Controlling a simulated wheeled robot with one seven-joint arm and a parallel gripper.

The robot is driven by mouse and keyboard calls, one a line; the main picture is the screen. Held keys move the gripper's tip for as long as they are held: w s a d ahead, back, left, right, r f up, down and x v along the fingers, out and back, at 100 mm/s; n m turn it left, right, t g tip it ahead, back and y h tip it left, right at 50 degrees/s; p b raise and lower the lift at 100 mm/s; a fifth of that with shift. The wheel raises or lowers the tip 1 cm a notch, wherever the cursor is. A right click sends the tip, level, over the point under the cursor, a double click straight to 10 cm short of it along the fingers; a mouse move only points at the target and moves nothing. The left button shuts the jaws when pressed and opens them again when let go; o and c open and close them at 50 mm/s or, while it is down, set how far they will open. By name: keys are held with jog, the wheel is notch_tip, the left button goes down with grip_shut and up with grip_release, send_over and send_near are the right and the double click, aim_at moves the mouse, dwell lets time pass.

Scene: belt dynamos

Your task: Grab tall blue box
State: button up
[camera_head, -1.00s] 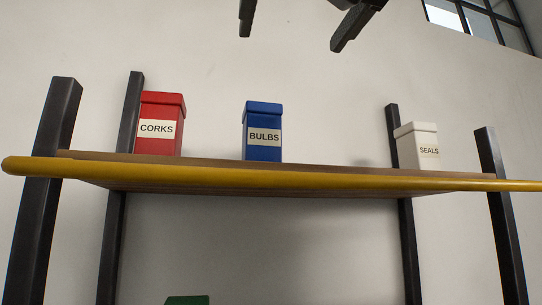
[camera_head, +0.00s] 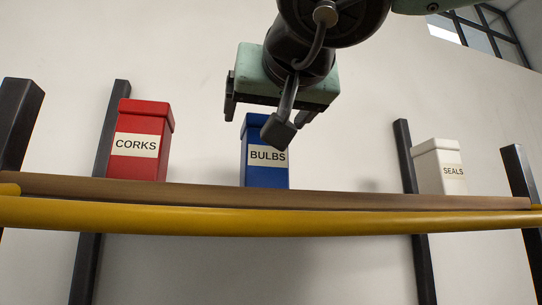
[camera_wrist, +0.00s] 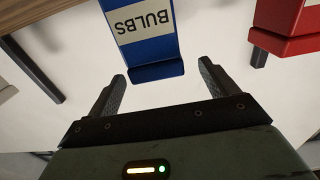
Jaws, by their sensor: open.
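The tall blue box (camera_head: 265,172) with a lid and a white BULBS label stands upright on the shelf, between the red and white boxes. Its lid is partly hidden by my gripper (camera_head: 265,118), which hangs in front of it and a little above. In the wrist view, the blue box (camera_wrist: 150,48) appears upside down, its lid end toward the gap between my fingers. My gripper (camera_wrist: 162,85) is open and empty there, the fingers apart and short of the box, with no contact visible.
A red CORKS box (camera_head: 141,166) stands to the left and a white SEALS box (camera_head: 437,178) to the right. The wooden shelf (camera_head: 330,198) has a yellow rail (camera_head: 300,224) along its front. Dark uprights (camera_head: 91,235) flank the boxes. A wall is behind.

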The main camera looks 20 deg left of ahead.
jog(key=p+x, duration=0.1)
jog(key=x, duration=0.5)
jog(key=shift+w+r+p, duration=0.1)
jog(key=shift+w+p, duration=0.15)
jog(key=shift+p, duration=0.1)
jog(key=c, duration=1.4)
jog(key=shift+c, duration=1)
jog(key=shift+d+r, duration=0.1)
jog(key=shift+r, duration=0.05)
